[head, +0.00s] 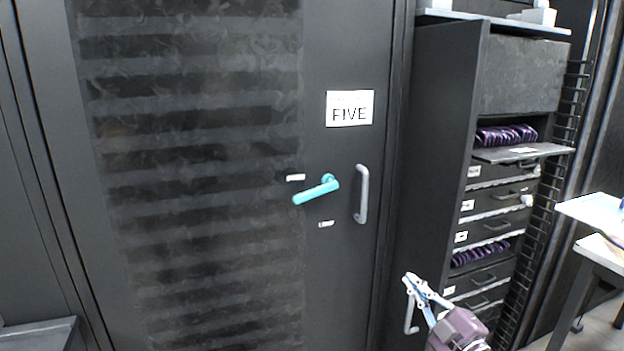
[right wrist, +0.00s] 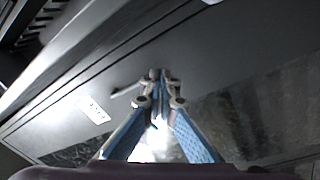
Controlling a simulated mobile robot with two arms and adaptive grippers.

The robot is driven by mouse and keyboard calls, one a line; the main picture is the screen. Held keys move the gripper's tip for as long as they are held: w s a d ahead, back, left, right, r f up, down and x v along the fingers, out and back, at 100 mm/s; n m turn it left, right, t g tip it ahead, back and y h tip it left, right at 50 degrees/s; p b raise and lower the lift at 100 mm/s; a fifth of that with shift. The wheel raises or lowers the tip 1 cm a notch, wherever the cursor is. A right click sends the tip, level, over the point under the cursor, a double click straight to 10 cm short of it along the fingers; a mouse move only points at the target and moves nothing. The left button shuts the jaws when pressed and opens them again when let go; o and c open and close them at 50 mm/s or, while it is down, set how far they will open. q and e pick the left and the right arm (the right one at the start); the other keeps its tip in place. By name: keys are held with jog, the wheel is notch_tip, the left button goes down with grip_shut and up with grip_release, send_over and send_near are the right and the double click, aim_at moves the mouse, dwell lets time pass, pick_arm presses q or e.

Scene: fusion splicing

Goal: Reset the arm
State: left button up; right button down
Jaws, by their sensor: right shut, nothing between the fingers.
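My right gripper (head: 412,284) is in the lower right of the head view, in front of the side of the drawer rack. Its blue fingers point up and left, and nothing is held. In the right wrist view the fingertips (right wrist: 158,78) meet in front of dark panels. My left gripper is not in the head view. A dark cabinet door (head: 345,270) carries a sign reading FIVE (head: 349,108), a turquoise lever handle (head: 317,190) and a grey pull handle (head: 362,195). The door appears closed, and my right gripper is apart from these handles.
A tall dark rack (head: 440,150) with several drawers and purple-striped contents (head: 507,135) stands right of the door. A white-topped table (head: 590,210) is at the right edge.

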jog(key=s+f+m+g+h, duration=0.65)
jog(key=s+f+m, duration=0.35)
jog(key=s+f, duration=0.7)
jog(key=s+a+f+m+g, duration=0.2)
jog(key=s+f+g, duration=0.2)
jog(key=s, duration=0.8)
jog(key=s+a+f+m+g, duration=0.1)
jog(key=s+f+g, duration=0.25)
jog(key=s, duration=0.95)
notch_tip(320, 180, down, 24)
jog(key=s+g, duration=0.1)
jog(key=g, duration=0.1)
jog(key=s+d+f+g, duration=0.1)
jog(key=s+d+f, duration=0.2)
jog(key=s+f, duration=1.4)
jog(key=shift+s+f, duration=0.25)
jog(key=shift+s, duration=0.05)
